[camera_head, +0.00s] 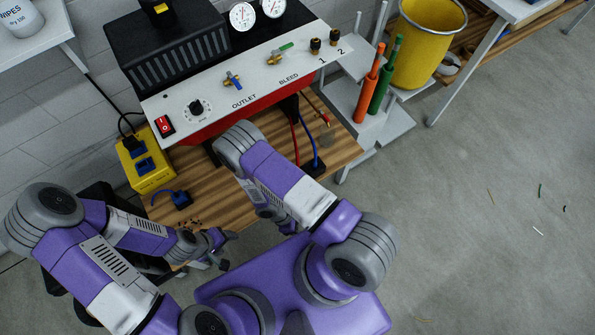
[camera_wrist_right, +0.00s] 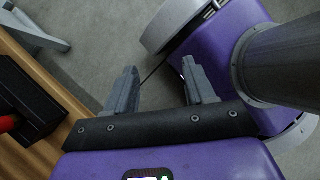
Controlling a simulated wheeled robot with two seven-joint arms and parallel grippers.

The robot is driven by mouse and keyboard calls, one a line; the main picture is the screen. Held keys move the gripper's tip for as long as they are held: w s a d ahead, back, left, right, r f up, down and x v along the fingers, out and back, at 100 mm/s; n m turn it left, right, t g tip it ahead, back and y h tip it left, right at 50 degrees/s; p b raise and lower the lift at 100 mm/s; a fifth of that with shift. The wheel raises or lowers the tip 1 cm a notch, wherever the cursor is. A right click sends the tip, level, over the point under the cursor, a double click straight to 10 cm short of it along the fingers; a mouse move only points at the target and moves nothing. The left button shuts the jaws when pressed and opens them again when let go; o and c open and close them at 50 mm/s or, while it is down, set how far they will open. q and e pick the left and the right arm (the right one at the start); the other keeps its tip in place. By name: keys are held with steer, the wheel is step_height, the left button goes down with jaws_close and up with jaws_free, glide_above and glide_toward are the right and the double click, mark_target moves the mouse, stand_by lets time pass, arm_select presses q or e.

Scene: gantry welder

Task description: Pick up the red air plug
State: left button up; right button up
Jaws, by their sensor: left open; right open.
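A small red fitting with a brass-coloured end, which looks like the red air plug (camera_head: 326,119), lies on the wooden bench in front of the welder's control panel. My left gripper (camera_head: 224,250) is open and empty near the bench's front edge, well to the left of and nearer than the plug. My right gripper (camera_wrist_right: 159,82) is open in the right wrist view, with only floor and my own arm beyond its fingers. In the head view it is mostly hidden by my right arm. A red piece (camera_wrist_right: 7,123) on a black block shows at the left; I cannot tell what it is.
The control panel (camera_head: 245,75) overhangs the bench (camera_head: 215,180). Red and blue hoses (camera_head: 308,135) run down to a black block (camera_head: 313,168). A yellow power box (camera_head: 147,165) is at left. Orange (camera_head: 367,85) and green rods stand right, near a yellow bucket (camera_head: 426,45). Floor at right is mostly clear.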

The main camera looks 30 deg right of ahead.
steer(key=w+d+n+t+h, duration=0.2)
steer(key=w+n+t+h, duration=0.3)
steer(key=w, duration=0.4)
steer(key=w+d+n+t+h, duration=0.2)
steer(key=w+n+t+h, duration=0.1)
steer(key=w+n+t, duration=0.4)
steer(key=shift+m+g, duration=0.4)
steer(key=shift+g, duration=0.1)
steer(key=x, duration=0.2)
steer(key=b+x, duration=0.1)
steer(key=x, duration=0.1)
steer(key=w+r+b+x, duration=0.1)
steer(key=x, duration=0.2)
steer(key=shift+w, duration=0.15)
jaws_close()
steer(key=shift+r, duration=0.1)
